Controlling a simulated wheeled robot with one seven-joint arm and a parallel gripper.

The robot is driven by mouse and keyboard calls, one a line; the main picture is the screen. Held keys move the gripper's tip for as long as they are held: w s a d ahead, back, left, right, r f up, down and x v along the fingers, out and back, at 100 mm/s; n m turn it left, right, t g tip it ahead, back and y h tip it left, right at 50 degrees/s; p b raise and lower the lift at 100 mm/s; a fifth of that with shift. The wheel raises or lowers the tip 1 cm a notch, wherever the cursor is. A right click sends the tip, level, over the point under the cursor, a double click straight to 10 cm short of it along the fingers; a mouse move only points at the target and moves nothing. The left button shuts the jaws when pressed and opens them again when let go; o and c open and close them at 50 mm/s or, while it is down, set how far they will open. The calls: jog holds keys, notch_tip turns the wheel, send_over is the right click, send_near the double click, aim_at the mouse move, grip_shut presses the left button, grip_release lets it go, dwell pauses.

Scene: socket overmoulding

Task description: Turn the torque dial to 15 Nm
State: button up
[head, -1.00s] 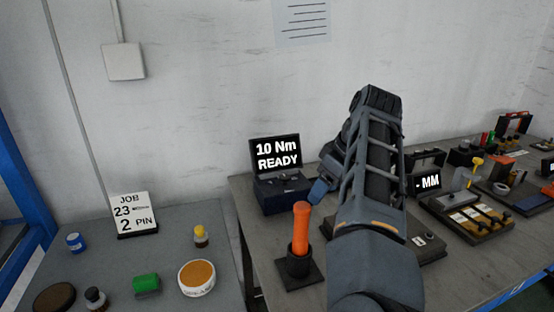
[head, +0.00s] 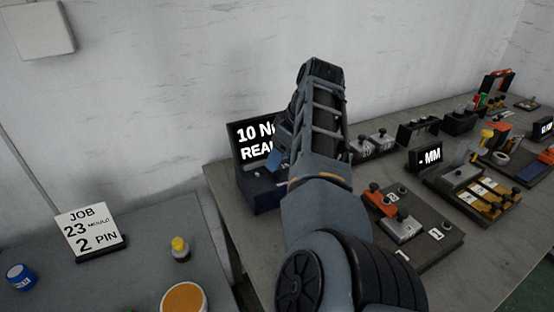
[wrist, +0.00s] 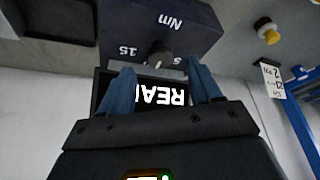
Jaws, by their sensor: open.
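The torque unit is a dark blue box (head: 267,192) at the left end of the right-hand table, with a black display (head: 252,136) behind it. The display shows "10 N" and "REA"; my arm hides the rest. In the wrist view, upside down, the box (wrist: 205,30) carries a dark dial (wrist: 160,58), with marks "15", "5" and "Nm". My gripper (wrist: 162,76) is open, its two blue fingers apart on either side of the dial in that picture. Contact cannot be told. In the head view one blue finger (head: 276,160) shows at the display; my arm hides the dial.
To the right are a fixture plate (head: 425,240) and an "- MM" display (head: 428,157). The wall is close behind.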

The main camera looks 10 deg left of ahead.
jog(key=shift+x, duration=1.5)
jog(key=c, duration=1)
